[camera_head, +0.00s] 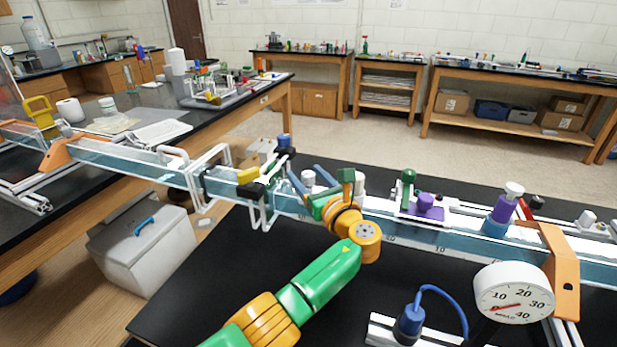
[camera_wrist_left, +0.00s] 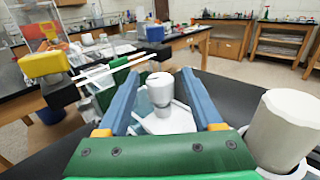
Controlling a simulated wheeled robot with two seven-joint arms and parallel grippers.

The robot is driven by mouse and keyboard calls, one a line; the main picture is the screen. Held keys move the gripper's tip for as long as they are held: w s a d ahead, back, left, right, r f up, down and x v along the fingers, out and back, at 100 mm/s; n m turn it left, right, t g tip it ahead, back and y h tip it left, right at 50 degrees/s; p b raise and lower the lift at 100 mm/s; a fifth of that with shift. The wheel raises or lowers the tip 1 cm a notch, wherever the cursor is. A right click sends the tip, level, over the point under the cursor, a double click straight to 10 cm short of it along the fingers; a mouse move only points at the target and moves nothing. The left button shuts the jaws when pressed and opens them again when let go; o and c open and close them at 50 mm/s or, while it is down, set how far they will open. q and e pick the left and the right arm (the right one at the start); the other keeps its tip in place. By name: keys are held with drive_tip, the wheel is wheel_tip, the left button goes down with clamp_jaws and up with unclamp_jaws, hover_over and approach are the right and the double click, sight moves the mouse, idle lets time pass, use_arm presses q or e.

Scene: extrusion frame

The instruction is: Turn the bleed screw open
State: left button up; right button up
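My left gripper (camera_head: 307,178) is at the middle of the long clear channel (camera_head: 430,235), on a green and orange arm. In the left wrist view, its two blue fingers (camera_wrist_left: 160,85) are open. A small white-and-grey knob (camera_wrist_left: 160,92), seemingly the bleed screw, stands upright between them with a gap on each side. The knob's white top (camera_head: 308,178) also shows between the fingers in the head view. Its lower end is partly hidden, and I cannot tell how far it is turned. My right gripper is not in view.
A larger white cylinder (camera_wrist_left: 285,130) stands close to the right finger. Along the channel are a purple block (camera_head: 425,207), a green-topped post (camera_head: 408,182), a purple-and-blue fitting (camera_head: 502,212) and a round dial (camera_head: 514,292). White clamp frames (camera_head: 208,180) stand left of my gripper. Black tabletop in front is mostly clear.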

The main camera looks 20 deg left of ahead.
sight(311, 181)
use_arm(q)
drive_tip(key=v, duration=0.7)
drive_tip(key=shift+d, duration=0.1)
